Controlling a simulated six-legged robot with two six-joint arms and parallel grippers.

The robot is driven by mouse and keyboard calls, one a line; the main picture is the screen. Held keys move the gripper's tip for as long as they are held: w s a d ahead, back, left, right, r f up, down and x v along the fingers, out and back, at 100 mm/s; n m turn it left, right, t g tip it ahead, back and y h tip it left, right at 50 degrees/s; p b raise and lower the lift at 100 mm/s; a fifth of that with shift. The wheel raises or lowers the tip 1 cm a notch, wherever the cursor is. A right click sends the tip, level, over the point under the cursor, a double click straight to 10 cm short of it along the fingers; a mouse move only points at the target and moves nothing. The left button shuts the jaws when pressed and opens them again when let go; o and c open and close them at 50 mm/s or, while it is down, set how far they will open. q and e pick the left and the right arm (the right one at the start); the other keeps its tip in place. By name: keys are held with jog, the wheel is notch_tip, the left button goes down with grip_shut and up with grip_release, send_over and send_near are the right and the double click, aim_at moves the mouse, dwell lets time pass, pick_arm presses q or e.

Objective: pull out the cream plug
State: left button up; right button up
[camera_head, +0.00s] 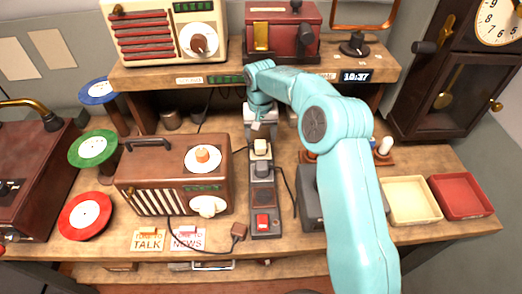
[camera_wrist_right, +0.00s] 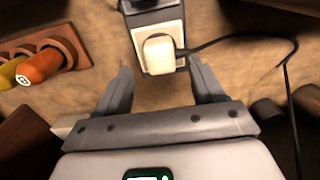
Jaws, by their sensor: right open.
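The cream plug (camera_head: 260,147) sits in the far end of the dark power strip (camera_head: 265,204), with a dark cord running from it. In the right wrist view the cream plug (camera_wrist_right: 158,54) shows in a pale socket face, its dark cord leading off to the right. My right gripper (camera_head: 258,130) is above and just behind the plug; its open fingers (camera_wrist_right: 161,70) point toward the plug, one toward each side. I see no contact. A dark plug (camera_head: 262,169) sits beside the cream one, and a red switch (camera_head: 263,222) is at the near end. My left gripper is not in view.
A brown radio (camera_head: 175,178) stands left of the strip. A loose brown plug (camera_head: 239,231) lies at the near-left of the strip. A dark box (camera_head: 312,197) is close on the right, partly behind my arm. A cream tray (camera_head: 412,201) and red tray (camera_head: 461,195) lie farther right.

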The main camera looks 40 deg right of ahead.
aim_at(260, 143)
jog(key=shift+s+a+f+b, duration=0.1)
jog(key=shift+s+f+b, duration=0.15)
jog(key=shift+f+b, duration=0.15)
jog(key=shift+s+a+f+b, duration=0.1)
jog(key=shift+s+f+b, duration=0.2)
jog(key=shift+f, duration=0.2)
jog(key=shift+w+f+b, duration=0.25)
jog(key=shift+f, duration=0.3)
jog(key=shift+w+f+b, duration=0.2)
jog(key=shift+f+b, duration=0.05)
jog(key=shift+f, duration=0.25)
jog(key=shift+w+f, duration=0.2)
jog(key=shift+f, duration=0.1)
jog(key=shift+s+r, duration=0.35)
jog(key=shift+s, duration=0.05)
jog(key=shift+w+f, duration=0.2)
jog(key=shift+w, duration=0.1)
jog(key=shift+s+r, duration=0.2)
jog(key=shift+s, duration=0.1)
jog(key=shift+w+d+f, duration=0.1)
jog(key=shift+w+f, duration=0.1)
jog(key=shift+s+r, duration=0.15)
jog(key=c, duration=0.8)
grip_shut()
pick_arm(q)
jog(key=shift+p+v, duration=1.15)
jog(key=shift+p, duration=1.35)
pick_arm(e)
jog(key=shift+r, duration=3)
